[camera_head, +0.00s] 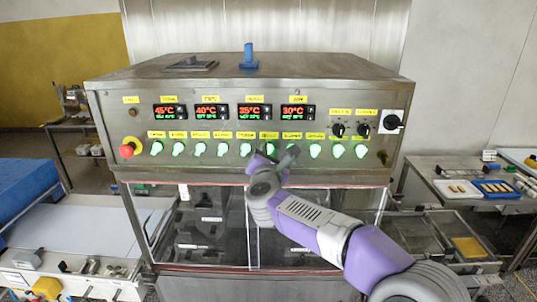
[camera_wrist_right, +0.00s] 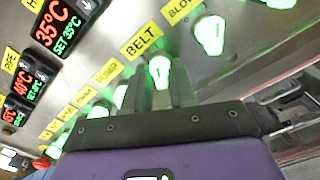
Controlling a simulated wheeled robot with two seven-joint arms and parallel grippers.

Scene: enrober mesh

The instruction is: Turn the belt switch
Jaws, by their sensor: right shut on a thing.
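The belt switch (camera_wrist_right: 159,70) is a glowing green-white knob under the yellow BELT label (camera_wrist_right: 141,41) in the right wrist view. My right gripper (camera_wrist_right: 160,88) has one finger on each side of this knob and is shut on it. In the head view my right gripper (camera_head: 275,156) is against the lower row of knobs on the control panel (camera_head: 225,130) and hides the belt switch there. The knob looks roughly upright in the wrist view; its exact angle is hard to tell. My left gripper is not in view.
Lit green knobs stand close on both sides, including the blower knob (camera_wrist_right: 209,34). A red emergency button (camera_head: 127,150) is at the panel's left and black knobs (camera_head: 363,129) at its right. Clear panes (camera_head: 215,225) lie below the panel.

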